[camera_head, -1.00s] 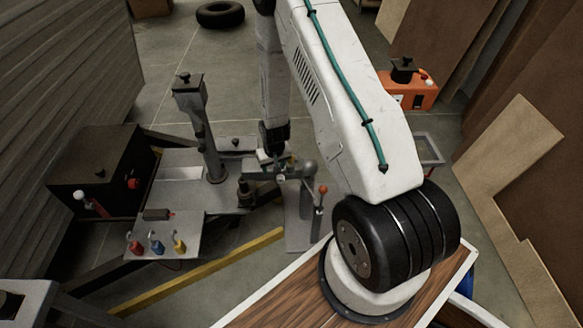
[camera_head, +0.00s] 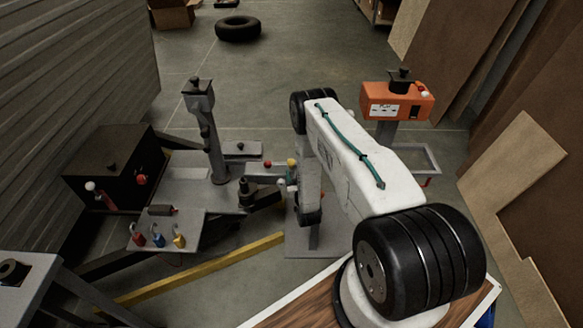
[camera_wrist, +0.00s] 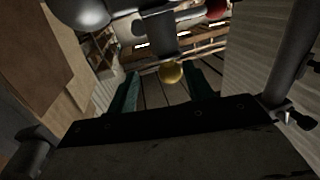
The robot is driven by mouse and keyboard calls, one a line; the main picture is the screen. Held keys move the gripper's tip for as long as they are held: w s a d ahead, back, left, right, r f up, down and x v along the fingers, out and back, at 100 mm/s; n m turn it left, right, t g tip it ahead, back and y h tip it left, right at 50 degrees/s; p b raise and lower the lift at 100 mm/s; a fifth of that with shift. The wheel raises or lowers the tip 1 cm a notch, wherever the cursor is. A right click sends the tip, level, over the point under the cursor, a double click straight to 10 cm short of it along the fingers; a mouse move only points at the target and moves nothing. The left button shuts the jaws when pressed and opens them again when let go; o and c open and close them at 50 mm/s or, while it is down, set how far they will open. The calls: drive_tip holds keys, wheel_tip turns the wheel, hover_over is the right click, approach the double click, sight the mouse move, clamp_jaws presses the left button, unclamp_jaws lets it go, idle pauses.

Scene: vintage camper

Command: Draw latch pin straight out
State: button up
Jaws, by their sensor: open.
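In the wrist view, two dark green fingers of my gripper (camera_wrist: 162,84) stand apart. A round yellow knob (camera_wrist: 172,72) shows between them, in line with the gap, and the fingers do not appear closed on it. The yellow knob also shows small in the head view (camera_head: 291,162), beside my arm at the hitch. A red knob (camera_head: 267,164) and a pale knob (camera_head: 281,182) are close by. I cannot tell for sure which knob belongs to the latch pin; no pin shaft is clear. My arm hides much of the gripper in the head view.
A grey jack post (camera_head: 214,140) and a black box (camera_head: 110,172) stand to the left on the hitch frame. A panel with coloured plugs (camera_head: 160,232) is in front, near a yellow bar (camera_head: 200,270). An orange device (camera_head: 396,102) stands at the right.

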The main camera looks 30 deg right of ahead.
sight(290, 162)
drive_tip(key=x, duration=0.2)
drive_tip(key=a+x, duration=0.1)
drive_tip(key=x, duration=0.4)
drive_tip(key=shift+w+r, duration=0.1)
drive_tip(key=shift+w, duration=0.45)
clamp_jaws()
